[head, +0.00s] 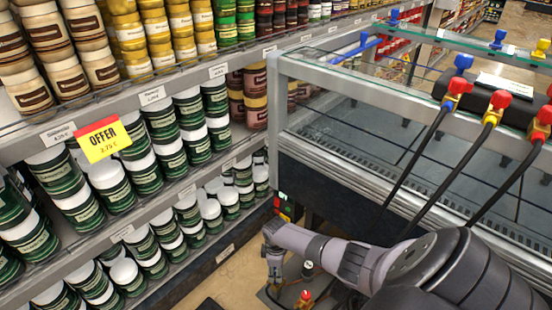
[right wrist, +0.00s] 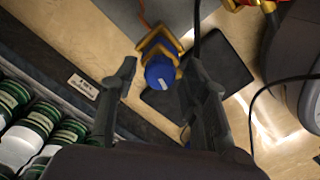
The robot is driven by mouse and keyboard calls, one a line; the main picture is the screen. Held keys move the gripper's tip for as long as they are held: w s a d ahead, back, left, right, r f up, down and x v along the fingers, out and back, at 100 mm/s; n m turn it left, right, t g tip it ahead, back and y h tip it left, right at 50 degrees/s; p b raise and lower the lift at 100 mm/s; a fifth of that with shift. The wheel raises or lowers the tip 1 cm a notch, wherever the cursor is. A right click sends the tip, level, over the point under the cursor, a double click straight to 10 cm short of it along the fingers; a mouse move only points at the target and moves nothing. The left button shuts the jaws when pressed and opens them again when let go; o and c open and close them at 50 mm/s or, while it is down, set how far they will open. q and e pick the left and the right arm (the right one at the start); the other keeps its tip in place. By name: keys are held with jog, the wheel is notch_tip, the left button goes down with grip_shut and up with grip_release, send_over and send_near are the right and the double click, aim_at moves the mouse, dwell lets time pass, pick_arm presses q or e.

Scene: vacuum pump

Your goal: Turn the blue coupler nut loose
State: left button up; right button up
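A blue coupler nut (right wrist: 160,73) on a yellow fitting (right wrist: 157,44) shows in the right wrist view, near the top middle. My right gripper (right wrist: 162,72) is open. Its two fingers stand to the left and right of the nut, with a gap visible on both sides; how far the nut lies beyond the fingertips I cannot tell. In the head view my right gripper (head: 274,266) points down near the floor at lower middle; the nut below it cannot be made out there. My left gripper is not in view.
Shelves (head: 150,95) of jars stand at left. A glass-topped freezer (head: 330,75) carries hoses with red, blue and yellow fittings. A black pad (right wrist: 225,62) and dark hoses lie around the nut. A red fitting (head: 305,296) sits right of the gripper.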

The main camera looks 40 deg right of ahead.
dwell(0.3)
notch_tip(320, 180, up, 12)
dwell(0.6)
notch_tip(320, 180, up, 5)
jog(key=n+b, duration=0.5)
jog(key=b, duration=0.1)
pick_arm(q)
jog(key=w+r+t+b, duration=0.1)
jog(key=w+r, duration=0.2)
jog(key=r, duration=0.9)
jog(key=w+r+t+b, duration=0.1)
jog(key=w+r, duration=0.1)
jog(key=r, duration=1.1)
pick_arm(e)
notch_tip(320, 180, down, 12)
jog(key=shift+f+b, duration=0.25)
jog(key=shift+b, duration=0.85)
notch_tip(320, 180, down, 4)
jog(key=shift+f+b, duration=0.2)
jog(key=shift+b, duration=0.55)
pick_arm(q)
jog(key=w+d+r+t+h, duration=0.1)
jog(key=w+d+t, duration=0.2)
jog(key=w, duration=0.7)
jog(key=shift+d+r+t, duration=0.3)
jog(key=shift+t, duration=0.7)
pick_arm(e)
jog(key=shift+f, duration=0.25)
